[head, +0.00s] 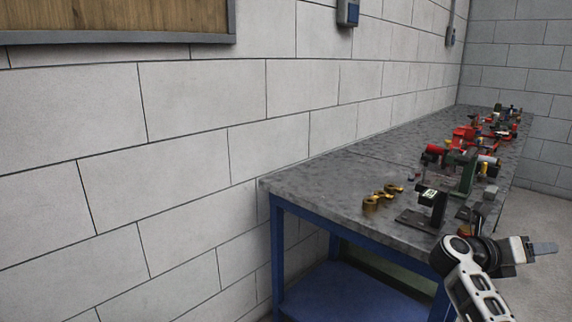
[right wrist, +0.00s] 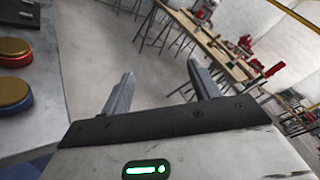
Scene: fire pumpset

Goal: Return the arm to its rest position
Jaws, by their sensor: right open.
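My right arm comes in at the bottom right of the head view. Its gripper (head: 543,248) is to the right of the workbench's front edge, over the floor. In the right wrist view the right gripper (right wrist: 160,92) shows two grey fingers spread apart, with nothing between them. The fingers face open floor, with tables farther off. My left arm and gripper do not show in either view.
A grey-topped workbench (head: 320,180) with a blue frame runs along the block wall. Brass parts (head: 380,197), a dark stand (head: 430,207) and red and green pump parts (head: 463,165) stand on it. Wooden tables (right wrist: 228,65) stand across the room. Floor (right wrist: 90,50) between is clear.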

